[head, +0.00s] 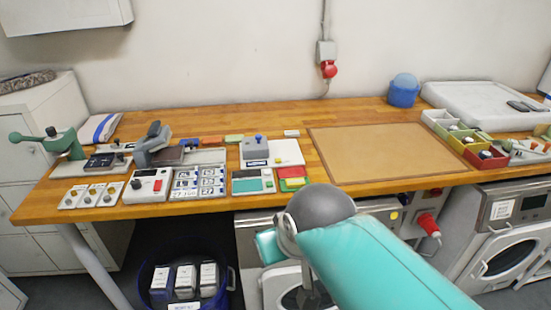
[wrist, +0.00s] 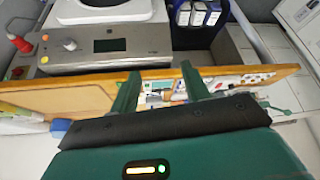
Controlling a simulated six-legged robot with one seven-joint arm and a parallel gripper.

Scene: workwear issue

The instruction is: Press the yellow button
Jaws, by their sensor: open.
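A small yellow spot that looks like the yellow button (head: 279,160) shows on a white panel beside a grey box with a blue knob, mid-table in the head view. It is too small to make out its shape. My gripper (wrist: 160,72) is open and empty in the wrist view, its two green fingers spread in front of the wooden table's edge. I cannot pick out the yellow button in the wrist view, where the table items between the fingers are tiny. In the head view my arm reaches in from the lower right, in front of the table, apart from the button.
The wooden table (head: 358,110) carries a red-button box (head: 147,186), a teal-faced device (head: 253,182), red and green cards (head: 292,178) and a brown board (head: 385,152). A green-handled press (head: 62,143) stands left. Open-topped bins (head: 463,138) stand right. Washing machines (head: 510,225) are below.

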